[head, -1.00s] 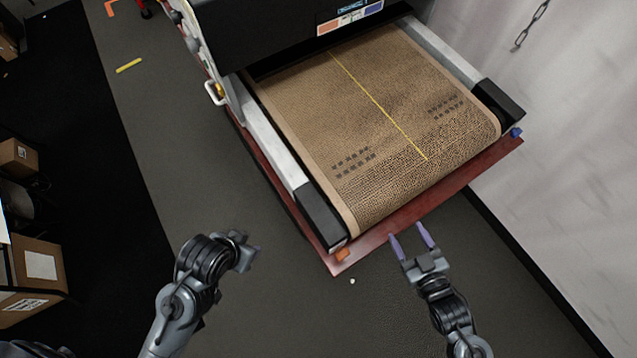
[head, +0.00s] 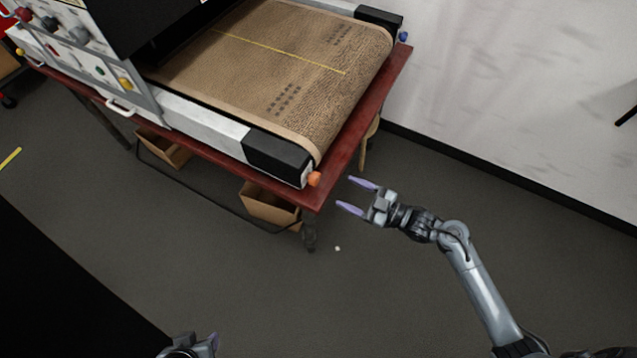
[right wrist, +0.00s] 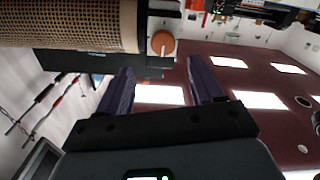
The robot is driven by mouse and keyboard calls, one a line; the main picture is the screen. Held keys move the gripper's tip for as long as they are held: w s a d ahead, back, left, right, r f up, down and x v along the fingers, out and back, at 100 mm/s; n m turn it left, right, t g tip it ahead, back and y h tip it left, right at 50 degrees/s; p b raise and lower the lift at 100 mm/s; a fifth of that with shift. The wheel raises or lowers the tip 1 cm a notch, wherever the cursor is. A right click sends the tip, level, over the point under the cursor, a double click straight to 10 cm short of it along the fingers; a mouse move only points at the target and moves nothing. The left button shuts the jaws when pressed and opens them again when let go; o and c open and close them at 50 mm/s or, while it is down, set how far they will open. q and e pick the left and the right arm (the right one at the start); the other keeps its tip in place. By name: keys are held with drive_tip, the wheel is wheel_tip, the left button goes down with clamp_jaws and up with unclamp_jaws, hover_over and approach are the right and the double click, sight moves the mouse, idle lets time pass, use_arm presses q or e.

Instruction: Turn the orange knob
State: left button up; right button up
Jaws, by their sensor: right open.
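The orange knob (head: 314,179) sticks out at the near corner of the conveyor machine, just above the red table top. It also shows as a round orange disc in the right wrist view (right wrist: 163,43), beyond and between the fingertips. My right gripper (head: 354,195) is open and empty, a short way right of the knob, its purple fingers pointing left toward it. It does not touch the knob. My left gripper (head: 212,342) shows only in part at the bottom edge; its fingers are mostly cut off.
The conveyor belt (head: 270,55) lies on the red table (head: 372,112). A blue knob (head: 403,36) is at the belt's far corner. Cardboard boxes (head: 268,206) stand under the table.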

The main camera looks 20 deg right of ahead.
sight(318, 180)
drive_tip(key=b+x, duration=0.1)
drive_tip(key=x, duration=0.7)
drive_tip(key=shift+a+f, duration=0.1)
drive_tip(key=shift+a, duration=0.25)
use_arm(q)
drive_tip(key=shift+s+a+f, duration=0.15)
drive_tip(key=shift+s+f, duration=0.1)
drive_tip(key=shift+f, duration=0.2)
drive_tip(key=shift+s+a+f, duration=0.1)
drive_tip(key=shift+s+f, duration=0.1)
drive_tip(key=shift+f, duration=0.2)
use_arm(e)
drive_tip(key=shift+w+a, duration=0.35)
drive_tip(key=shift+w, duration=0.15)
